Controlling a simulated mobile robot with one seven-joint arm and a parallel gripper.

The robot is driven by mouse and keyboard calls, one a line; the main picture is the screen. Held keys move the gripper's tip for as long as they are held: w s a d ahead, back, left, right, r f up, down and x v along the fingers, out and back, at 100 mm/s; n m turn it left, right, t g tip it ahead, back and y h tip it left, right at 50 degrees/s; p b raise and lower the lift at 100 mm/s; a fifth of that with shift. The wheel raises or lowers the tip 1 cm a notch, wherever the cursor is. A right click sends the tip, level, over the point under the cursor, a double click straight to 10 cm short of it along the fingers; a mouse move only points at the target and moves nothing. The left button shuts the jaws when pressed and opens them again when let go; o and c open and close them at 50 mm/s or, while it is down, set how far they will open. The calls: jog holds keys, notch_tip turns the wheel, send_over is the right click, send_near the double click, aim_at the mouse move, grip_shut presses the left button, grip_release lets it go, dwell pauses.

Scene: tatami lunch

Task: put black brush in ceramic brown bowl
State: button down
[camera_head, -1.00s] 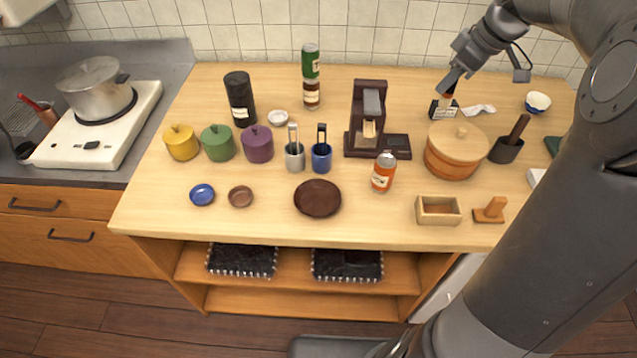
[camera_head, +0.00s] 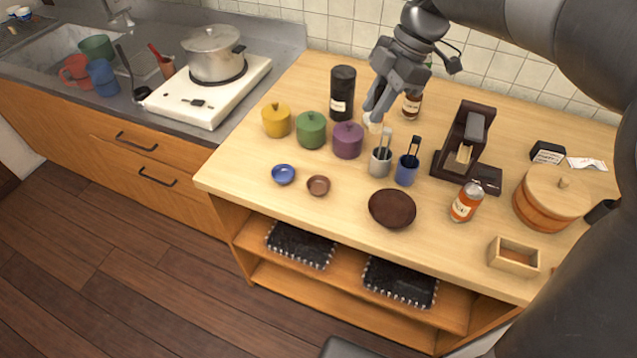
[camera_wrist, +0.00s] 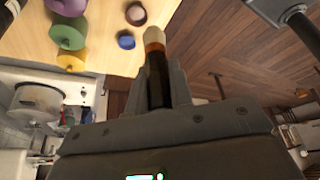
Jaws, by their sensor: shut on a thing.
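My gripper (camera_head: 376,108) is shut on the black brush, above the table near the black canister. In the wrist view the black brush (camera_wrist: 155,52) lies between my gripper's fingers (camera_wrist: 158,82), its dark body ending in a brown and cream tip. In the head view the brush is mostly hidden; a pale bit under the fingers may be its tip or the white dish behind. The small ceramic brown bowl (camera_head: 318,186) sits empty at the front, lower left of my gripper, clear of it. It also shows in the wrist view (camera_wrist: 136,14).
A small blue bowl (camera_head: 283,174) stands left of the brown bowl, a larger dark brown dish (camera_head: 392,209) right of it. Yellow, green and purple pots (camera_head: 347,140) stand behind. Grey and blue cups (camera_head: 406,170) with utensils stand below my gripper.

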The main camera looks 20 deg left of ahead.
notch_tip(320, 180, down, 11)
send_over(315, 189)
notch_tip(315, 189, down, 7)
jog(key=shift+f, duration=2)
jog(key=shift+d+f, duration=0.1)
jog(key=c, duration=1.3)
grip_release()
jog(key=v, duration=1.2)
